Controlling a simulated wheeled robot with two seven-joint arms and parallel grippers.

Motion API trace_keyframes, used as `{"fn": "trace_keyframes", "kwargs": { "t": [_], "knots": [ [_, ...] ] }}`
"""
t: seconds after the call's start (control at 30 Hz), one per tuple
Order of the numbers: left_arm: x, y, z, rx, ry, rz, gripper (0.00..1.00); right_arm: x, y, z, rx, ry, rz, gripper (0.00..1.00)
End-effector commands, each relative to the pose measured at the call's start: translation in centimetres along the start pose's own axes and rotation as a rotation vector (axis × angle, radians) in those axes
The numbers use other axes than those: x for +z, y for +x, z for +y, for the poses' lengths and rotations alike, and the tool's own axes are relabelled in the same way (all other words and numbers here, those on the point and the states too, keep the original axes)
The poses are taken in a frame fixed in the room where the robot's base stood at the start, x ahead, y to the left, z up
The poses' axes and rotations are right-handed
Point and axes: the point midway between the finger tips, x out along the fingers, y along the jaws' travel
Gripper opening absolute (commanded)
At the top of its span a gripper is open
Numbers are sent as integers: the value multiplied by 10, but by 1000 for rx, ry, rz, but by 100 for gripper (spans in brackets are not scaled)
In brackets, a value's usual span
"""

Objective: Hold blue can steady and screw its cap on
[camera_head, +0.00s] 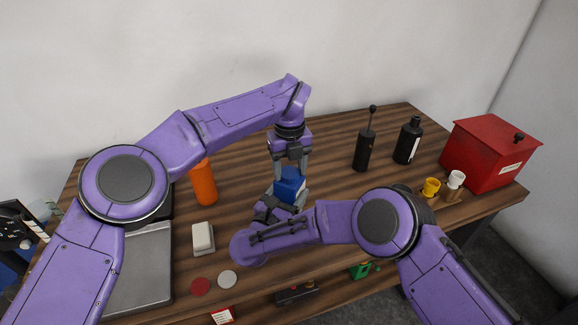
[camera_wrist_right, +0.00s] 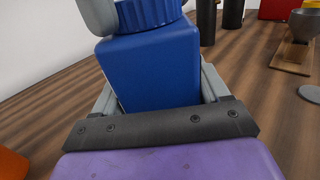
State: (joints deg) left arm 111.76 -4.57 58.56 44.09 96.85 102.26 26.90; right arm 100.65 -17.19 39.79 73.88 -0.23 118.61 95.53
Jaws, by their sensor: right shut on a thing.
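The blue can (camera_wrist_right: 152,66) fills the middle of the right wrist view, slightly tilted there. Its ribbed blue cap (camera_wrist_right: 150,12) is at the can's top, cut off by the frame; how far it is screwed on cannot be seen. My right gripper (camera_wrist_right: 158,98) is shut on the can's body, a grey finger on each side. In the head view the can (camera_head: 289,187) stands above the table front. My left gripper (camera_head: 290,164) points down from above, its fingers apart around the can's top. One of its fingers is beside the cap in the wrist view; whether it grips is unclear.
An orange cylinder (camera_head: 203,184) and a white block (camera_head: 203,238) are left on the wooden table (camera_head: 330,150). A red box (camera_head: 490,153) and small yellow and white cups are right. Flat discs (camera_head: 227,279) lie in front.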

Motion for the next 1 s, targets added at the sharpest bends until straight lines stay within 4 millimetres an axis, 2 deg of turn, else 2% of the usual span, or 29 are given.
{"fn": "trace_keyframes", "kwargs": {
  "t": [0.03,0.1,0.37,0.4,0.47,0.77,0.87,1.0],
  "knots": [
    [0,0,0,-1,1,0,38,-1,0,0,2,-2,1,0],
    [0,0,0,-1,1,0,20,-1,0,0,2,-2,1,0],
    [0,0,-1,-2,31,0,19,-1,-1,0,2,-2,1,0],
    [0,0,-1,-2,31,0,69,-1,-1,0,3,-2,1,0],
    [0,0,-1,-2,30,0,86,-1,-1,0,3,-2,1,0],
    [0,-2,0,-2,29,-1,86,-1,-1,0,2,-2,1,0],
    [0,-11,0,-2,28,-2,86,-1,-1,0,2,-2,1,0],
    [0,-40,-1,-3,28,-6,86,-1,-1,0,2,-2,1,0]
  ]
}}
